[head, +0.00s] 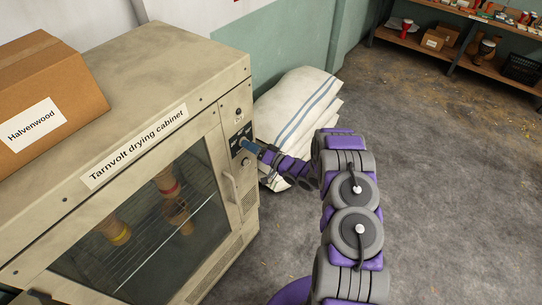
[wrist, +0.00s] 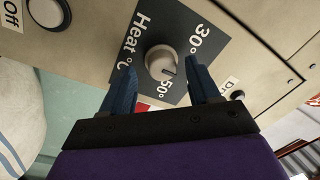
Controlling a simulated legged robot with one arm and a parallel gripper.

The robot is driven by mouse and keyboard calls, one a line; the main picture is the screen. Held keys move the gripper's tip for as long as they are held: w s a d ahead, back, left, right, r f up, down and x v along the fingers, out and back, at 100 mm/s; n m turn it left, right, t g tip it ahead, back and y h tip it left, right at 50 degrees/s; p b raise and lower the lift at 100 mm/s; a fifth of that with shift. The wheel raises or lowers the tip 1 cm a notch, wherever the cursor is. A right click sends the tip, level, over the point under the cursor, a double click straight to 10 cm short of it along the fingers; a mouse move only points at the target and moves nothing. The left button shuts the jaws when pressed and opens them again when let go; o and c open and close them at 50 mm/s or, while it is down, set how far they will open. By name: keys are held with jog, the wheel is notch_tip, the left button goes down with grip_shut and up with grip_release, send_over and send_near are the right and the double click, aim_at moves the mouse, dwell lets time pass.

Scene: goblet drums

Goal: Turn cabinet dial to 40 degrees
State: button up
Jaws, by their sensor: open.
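The drying cabinet (head: 140,150) stands at the left in the head view, with a control panel on its right front post. In the wrist view the pale round dial (wrist: 160,60) sits on a dark plate (wrist: 186,22) reading "Heat °C", with "30°" and "50°" visible. A dark line on the dial's rim points down right, toward the 50° side. My gripper (wrist: 161,64) is open, with one blue finger on each side of the dial; I cannot tell whether either touches it. The right finger covers the plate between 30° and 50°. In the head view my gripper (head: 250,146) is at the panel.
A round knob or button (wrist: 47,11) beside an "Off" label is at upper left in the wrist view. White sacks (head: 298,108) lie right of the cabinet. A cardboard box (head: 45,90) sits on top. Goblet drums (head: 175,205) show behind the glass. Floor at right is clear.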

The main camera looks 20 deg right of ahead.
jog(key=b+v, duration=0.1)
jog(key=v, duration=1.5)
jog(key=shift+d, duration=0.3)
